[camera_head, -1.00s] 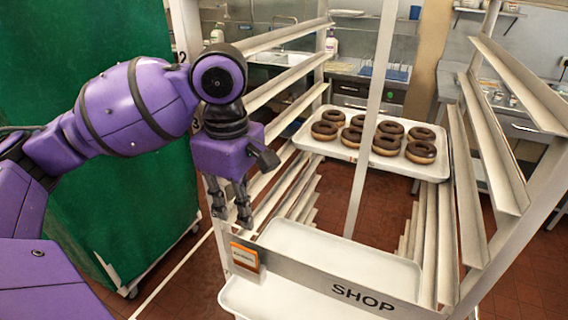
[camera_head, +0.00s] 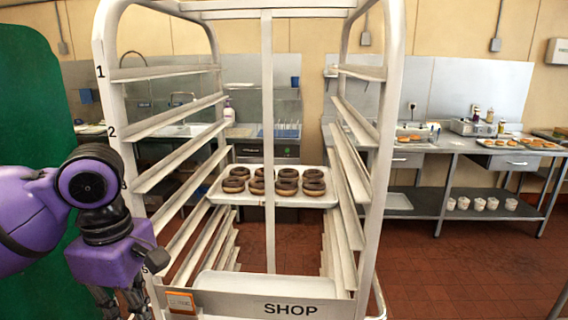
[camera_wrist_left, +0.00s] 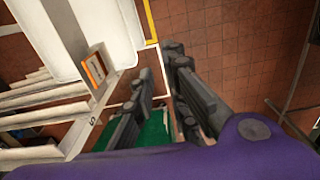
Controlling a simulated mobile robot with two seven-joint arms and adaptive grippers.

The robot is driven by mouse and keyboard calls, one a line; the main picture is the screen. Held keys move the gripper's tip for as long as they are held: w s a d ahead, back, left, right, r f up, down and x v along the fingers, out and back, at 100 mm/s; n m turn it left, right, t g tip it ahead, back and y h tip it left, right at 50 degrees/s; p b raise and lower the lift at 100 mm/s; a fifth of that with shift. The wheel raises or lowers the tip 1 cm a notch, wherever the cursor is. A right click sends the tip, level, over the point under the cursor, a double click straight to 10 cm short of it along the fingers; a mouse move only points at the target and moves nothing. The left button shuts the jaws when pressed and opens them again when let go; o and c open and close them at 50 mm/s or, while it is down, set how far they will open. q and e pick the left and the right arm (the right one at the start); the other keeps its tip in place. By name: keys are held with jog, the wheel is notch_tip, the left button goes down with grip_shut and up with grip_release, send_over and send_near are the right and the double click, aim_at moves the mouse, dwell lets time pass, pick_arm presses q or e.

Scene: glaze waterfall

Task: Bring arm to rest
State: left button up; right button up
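My left gripper (camera_head: 122,298) is at the lower left in the head view, in front of the rack's left post. In the left wrist view its two fingers (camera_wrist_left: 160,62) stand apart with nothing between them, and floor shows through the gap. My purple left arm (camera_head: 28,215) comes in from the left edge. The white wheeled rack (camera_head: 240,302), marked SHOP, stands close to the gripper; I cannot tell if they touch. My right gripper is not in view.
A tray (camera_head: 250,199) of chocolate-glazed doughnuts sits on the rack, with an empty tray (camera_head: 232,283) lower. A green panel (camera_head: 30,100) stands at left. A counter (camera_head: 450,146) with food trays runs along the right wall. Red floor (camera_head: 450,270) is clear at right.

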pick_arm(q)
jog(key=s+d+f+m+t+h, duration=0.1)
jog(key=s+d+f+m, duration=0.2)
jog(key=f, duration=0.5)
jog(key=s+d+f+m+h, duration=0.1)
jog(key=d+f+m, duration=0.1)
jog(key=f+m, duration=0.4)
jog(key=s+d+f+m+t+h, duration=0.1)
jog(key=s+d+f+m, duration=0.2)
jog(key=f, duration=0.6)
jog(key=s+a+f+m+y, duration=0.2)
jog(key=s+a+f+m, duration=0.15)
jog(key=s, duration=0.35)
jog(key=s+a+f+m+y, duration=0.2)
jog(key=s+a+f, duration=0.25)
jog(key=s, duration=0.25)
jog(key=w+d+f+t, duration=0.2)
jog(key=w+f+t, duration=0.1)
jog(key=f, duration=0.3)
jog(key=w+d+f+t+h, duration=0.1)
jog(key=w+d+f+t, duration=0.1)
jog(key=f, duration=0.5)
jog(key=shift+w+d+t, duration=0.35)
jog(key=shift+w+t, duration=0.55)
jog(key=shift+t, duration=0.1)
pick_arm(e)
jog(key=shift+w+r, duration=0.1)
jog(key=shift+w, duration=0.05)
